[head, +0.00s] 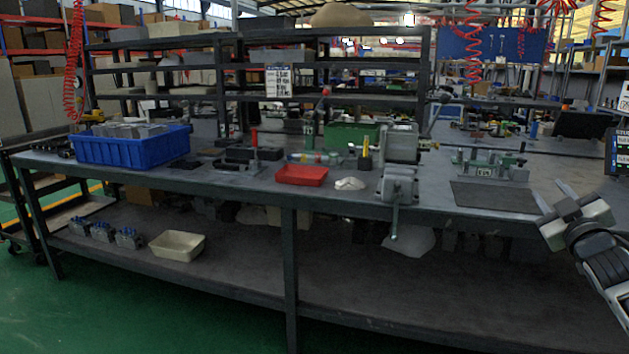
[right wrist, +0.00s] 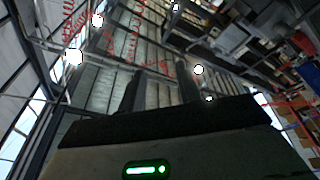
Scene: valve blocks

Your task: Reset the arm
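My right gripper (head: 554,198) is at the right side of the head view, raised in front of the workbench's right part. Its two fingers stand apart with nothing between them. In the right wrist view the dark fingers (right wrist: 160,95) also show apart and empty, against the roof. My left gripper is not in view. Three grey valve blocks with blue tops (head: 102,232) sit in a row on the bench's lower shelf at left. A blue bin (head: 125,150) on the bench top at left holds several grey blocks.
The long workbench (head: 250,188) carries a red tray (head: 301,175), a vise (head: 399,160) with its handle hanging over the front edge, and a dark mat (head: 493,197) at right. A beige bin (head: 177,245) sits on the lower shelf. The green floor in front is clear.

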